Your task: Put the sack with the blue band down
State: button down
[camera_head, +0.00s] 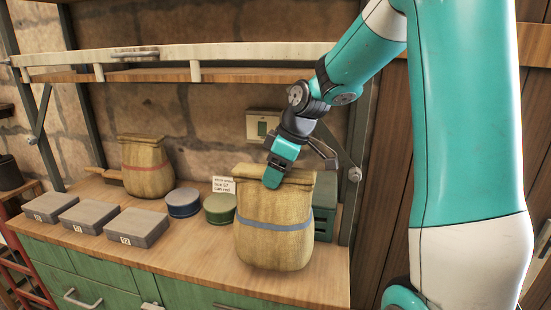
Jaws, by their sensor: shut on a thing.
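The sack with the blue band (275,240) is a tan, upright sack with a folded top, at the right end of the wooden workbench. My gripper (288,178) comes down from above and is shut on its top edge. One finger shows on the front of the sack; the other is mostly hidden behind it. The sack's base is over or on the bench top near its front edge; I cannot tell whether it touches. A second sack with a reddish band (147,168) stands at the back left of the bench.
Grey boxes (137,228) with labels stand in a row on the left. A blue tin (183,203), a green tin (219,209) and a small card (223,185) lie mid-bench. A green box (325,208) is behind the held sack. A shelf (190,55) hangs above. Bare bench top (190,256) lies left of the sack.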

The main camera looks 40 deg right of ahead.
aim_at(274, 214)
jog(key=shift+f, duration=2.1)
jog(key=c, duration=0.7)
grip_release()
jog(key=shift+f, duration=0.25)
jog(key=o, duration=0.4)
jog(key=shift+r, duration=0.1)
